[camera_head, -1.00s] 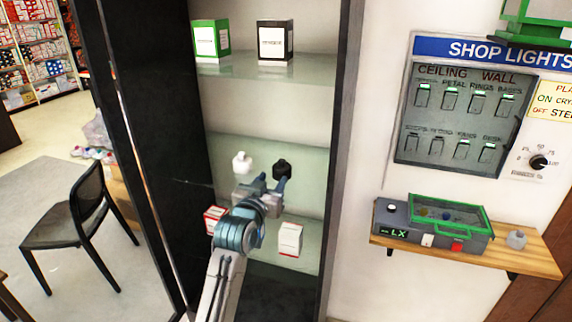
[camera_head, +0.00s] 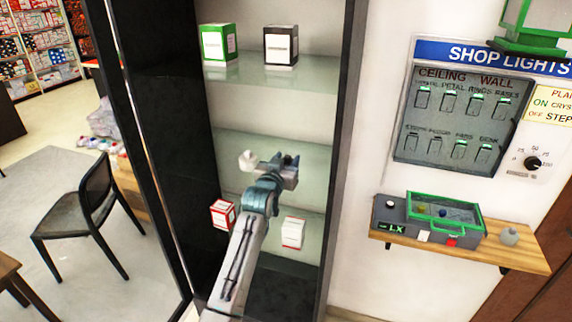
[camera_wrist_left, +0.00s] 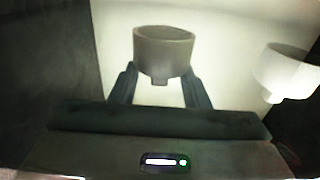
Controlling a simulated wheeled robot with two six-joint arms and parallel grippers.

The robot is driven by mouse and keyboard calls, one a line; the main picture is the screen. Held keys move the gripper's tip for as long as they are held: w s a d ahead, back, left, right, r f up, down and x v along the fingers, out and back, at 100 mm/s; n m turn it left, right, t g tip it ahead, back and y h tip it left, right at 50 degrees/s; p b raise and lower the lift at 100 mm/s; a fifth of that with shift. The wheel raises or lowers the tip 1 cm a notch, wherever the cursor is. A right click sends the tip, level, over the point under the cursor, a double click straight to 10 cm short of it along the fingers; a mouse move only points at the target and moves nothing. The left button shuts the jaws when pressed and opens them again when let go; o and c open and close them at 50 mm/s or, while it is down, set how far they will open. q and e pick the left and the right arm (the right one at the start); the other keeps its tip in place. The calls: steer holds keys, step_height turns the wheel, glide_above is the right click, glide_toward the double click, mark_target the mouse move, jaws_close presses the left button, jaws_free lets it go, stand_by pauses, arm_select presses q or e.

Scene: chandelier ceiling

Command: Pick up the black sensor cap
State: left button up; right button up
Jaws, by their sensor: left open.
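The black sensor cap (camera_wrist_left: 163,52) looks dark grey-brown in the left wrist view, a short round cup with a small tab at its lower edge. It shows between the tips of my left gripper (camera_wrist_left: 160,84), which is open; I cannot tell whether the fingers touch it. In the head view my left gripper (camera_head: 284,161) is at the middle shelf of the cabinet and hides most of the cap. A white cap (camera_head: 248,160) stands just left of the gripper; it also shows at the right in the left wrist view (camera_wrist_left: 284,72). My right gripper is not in view.
The cabinet's upper shelf (camera_head: 320,72) holds a green box (camera_head: 219,42) and a black box (camera_head: 281,45). Red-and-white boxes (camera_head: 223,214) (camera_head: 292,232) stand on the lower shelf. A dark door (camera_head: 150,130) borders the left. A wooden wall shelf (camera_head: 520,252) is at right.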

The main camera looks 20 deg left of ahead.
arm_select(q)
steer(key=shift+c, duration=1.3)
jaws_close()
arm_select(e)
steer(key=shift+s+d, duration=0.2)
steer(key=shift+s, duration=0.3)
arm_select(q)
steer(key=shift+r, duration=0.1)
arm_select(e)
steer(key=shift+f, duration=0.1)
